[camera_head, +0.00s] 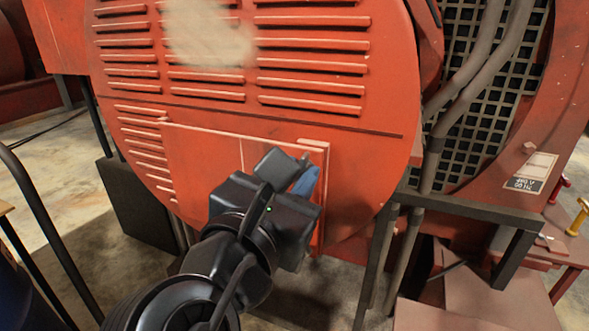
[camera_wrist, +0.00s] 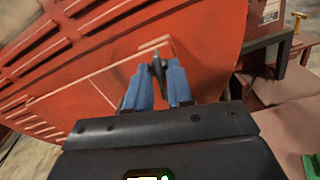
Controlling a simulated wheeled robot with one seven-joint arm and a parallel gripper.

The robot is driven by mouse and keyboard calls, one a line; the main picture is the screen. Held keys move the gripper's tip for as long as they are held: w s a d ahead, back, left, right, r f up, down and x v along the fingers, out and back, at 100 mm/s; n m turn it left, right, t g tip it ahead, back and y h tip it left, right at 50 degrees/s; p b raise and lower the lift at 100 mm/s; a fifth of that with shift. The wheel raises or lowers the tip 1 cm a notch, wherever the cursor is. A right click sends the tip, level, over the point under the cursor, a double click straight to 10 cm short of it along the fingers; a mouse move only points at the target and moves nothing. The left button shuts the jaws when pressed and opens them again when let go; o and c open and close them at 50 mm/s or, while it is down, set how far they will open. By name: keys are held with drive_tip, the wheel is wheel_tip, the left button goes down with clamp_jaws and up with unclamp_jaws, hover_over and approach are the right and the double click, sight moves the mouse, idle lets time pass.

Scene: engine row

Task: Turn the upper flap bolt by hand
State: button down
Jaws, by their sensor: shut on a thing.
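The red flap (camera_head: 205,165) is a flat rectangular panel on the lower front of the round red engine housing, below its louvres. The upper flap bolt (camera_wrist: 157,66) shows in the wrist view as a small dark metal piece between my fingers, near the flap's top corner. My gripper (camera_head: 305,180) reaches the flap's right edge, and its blue fingers are shut on the bolt. In the head view my gripper body hides most of the bolt and the flap's lower right part.
Louvred slats (camera_head: 312,68) cover the housing above the flap. Grey pipes (camera_head: 470,85) and a dark grille (camera_head: 485,90) stand to the right. A dark metal stand (camera_head: 470,208) and a yellow bolt-like piece (camera_head: 578,217) are at lower right.

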drive_tip(key=shift+f+m+b, duration=0.25)
drive_tip(key=shift+m+b, duration=2.5)
drive_tip(key=shift+m, duration=2.8)
drive_tip(key=shift+f+m+b, duration=0.3)
drive_tip(key=shift+m+b, duration=2.5)
drive_tip(key=shift+m, duration=2.7)
drive_tip(key=shift+f+m+b, duration=0.25)
drive_tip(key=shift+m+b, duration=2.5)
drive_tip(key=shift+m, duration=2.8)
drive_tip(key=shift+r, duration=0.1)
drive_tip(key=c, duration=1.3)
unclamp_jaws()
drive_tip(key=shift+o, duration=0.2)
